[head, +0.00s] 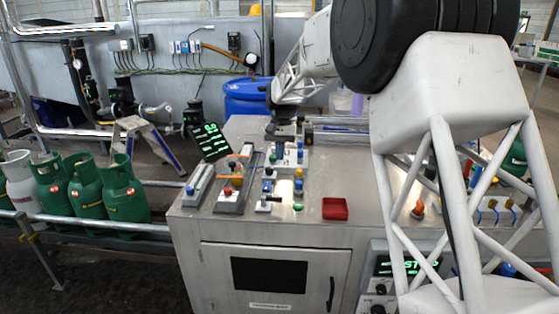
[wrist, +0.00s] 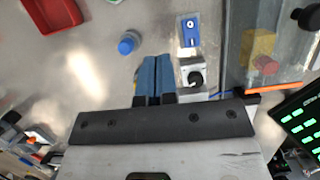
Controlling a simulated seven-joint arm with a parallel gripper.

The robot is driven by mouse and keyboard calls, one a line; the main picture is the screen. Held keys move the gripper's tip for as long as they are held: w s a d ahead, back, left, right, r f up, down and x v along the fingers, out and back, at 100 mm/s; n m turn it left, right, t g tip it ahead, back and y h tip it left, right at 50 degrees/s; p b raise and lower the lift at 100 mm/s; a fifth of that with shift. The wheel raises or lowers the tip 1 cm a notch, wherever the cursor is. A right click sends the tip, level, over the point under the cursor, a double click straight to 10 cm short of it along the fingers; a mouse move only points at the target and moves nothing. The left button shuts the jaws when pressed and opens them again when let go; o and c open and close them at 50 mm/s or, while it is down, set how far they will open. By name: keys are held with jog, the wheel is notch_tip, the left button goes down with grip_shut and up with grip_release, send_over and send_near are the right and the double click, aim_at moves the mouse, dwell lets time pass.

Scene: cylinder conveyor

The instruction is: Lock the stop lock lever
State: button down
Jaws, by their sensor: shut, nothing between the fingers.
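My gripper (wrist: 154,80) is shut and empty in the wrist view, its blue fingers side by side over the grey console top. In the head view my gripper (head: 284,134) hangs above the controls at the back of the console. Just right of the fingers in the wrist view is a pale block with a black knob (wrist: 196,77). Beyond it is a blue plate with a round white centre (wrist: 190,31). A blue round button (wrist: 128,44) stands left of the plate. I cannot tell which control is the stop lock lever; no label is readable.
A red tray (head: 335,208) sits on the console's front right. A yellow block with a red part (wrist: 257,50) and a lit green display (wrist: 301,125) are at the right in the wrist view. Green gas cylinders (head: 121,190) stand at left.

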jog(key=x, duration=0.9)
jog(key=shift+s+f, duration=0.1)
jog(key=shift+f, duration=0.05)
jog(key=shift+s, duration=1.05)
jog(key=shift+s+f, duration=0.25)
jog(key=shift+s, duration=0.55)
